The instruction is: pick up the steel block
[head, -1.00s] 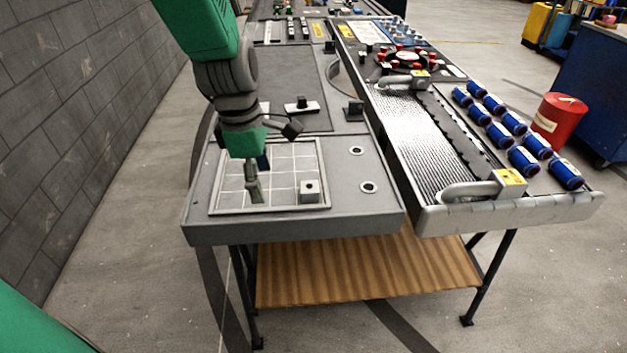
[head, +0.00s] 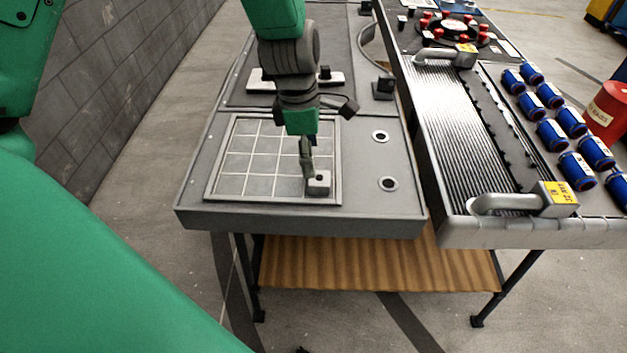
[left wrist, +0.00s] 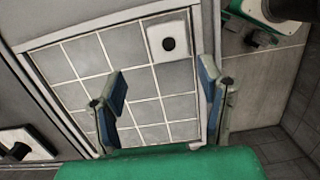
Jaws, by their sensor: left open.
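Whether the fingertips touch the block I cannot tell. My right gripper is not in view.
A ribbed conveyor (head: 455,150) with a metal handle (head: 520,203) stands to the right, with several blue cylinders (head: 577,168) beside it. Two round holes (head: 388,184) mark the bench right of the tray. A brick wall (head: 120,70) runs along the left.

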